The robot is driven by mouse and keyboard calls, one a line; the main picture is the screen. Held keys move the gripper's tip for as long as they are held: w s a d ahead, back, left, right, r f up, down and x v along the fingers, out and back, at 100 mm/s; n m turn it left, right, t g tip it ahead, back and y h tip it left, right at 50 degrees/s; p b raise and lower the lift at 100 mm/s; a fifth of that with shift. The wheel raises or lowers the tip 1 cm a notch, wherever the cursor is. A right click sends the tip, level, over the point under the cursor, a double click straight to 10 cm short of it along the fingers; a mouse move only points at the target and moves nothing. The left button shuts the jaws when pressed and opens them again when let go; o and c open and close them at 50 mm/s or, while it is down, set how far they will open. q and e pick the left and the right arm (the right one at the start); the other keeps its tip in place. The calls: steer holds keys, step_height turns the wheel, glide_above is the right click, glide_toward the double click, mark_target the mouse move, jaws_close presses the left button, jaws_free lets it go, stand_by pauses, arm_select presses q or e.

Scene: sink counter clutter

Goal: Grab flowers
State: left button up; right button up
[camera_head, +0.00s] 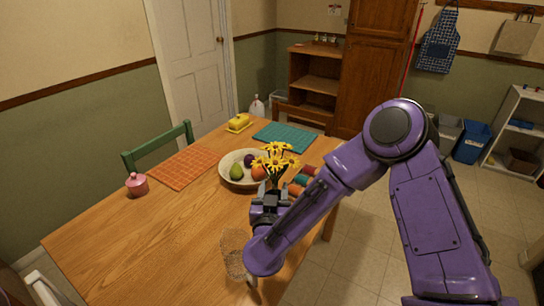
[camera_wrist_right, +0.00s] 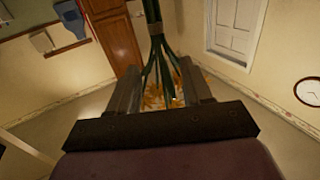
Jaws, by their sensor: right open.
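The yellow flowers (camera_head: 275,160) with green stems show over the table, in front of the fruit bowl. In the right wrist view the green stems (camera_wrist_right: 157,60) run between the fingers, bound by a brownish band, with yellow blooms (camera_wrist_right: 155,98) partly hidden behind the gripper. My right gripper (camera_head: 270,194) is at the stems, below the blooms in the head view. In the right wrist view its fingers (camera_wrist_right: 158,85) stand apart on either side of the stems. Whether either finger touches them I cannot tell. My left gripper is out of view.
A pale bowl (camera_head: 226,172) of fruit, an orange placemat (camera_head: 182,166), a teal placemat (camera_head: 286,136), a yellow butter dish (camera_head: 239,122) and a pink jar (camera_head: 137,185) are on the wooden table (camera_head: 150,245). Its front left area is clear.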

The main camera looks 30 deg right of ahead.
steer(key=p+x, duration=0.2)
steer(key=x, duration=0.4)
steer(key=shift+w+f, duration=0.2)
steer(key=shift+s, duration=0.1)
steer(key=shift+c, duration=0.6)
jaws_close()
step_height(320, 180, up, 10)
steer(key=shift+r+b, duration=0.1)
steer(key=shift+b, duration=0.4)
step_height(320, 180, up, 10)
steer(key=p, duration=1)
glide_above(275, 179)
steer(key=shift+w+d, duration=0.25)
steer(key=shift+w, duration=0.15)
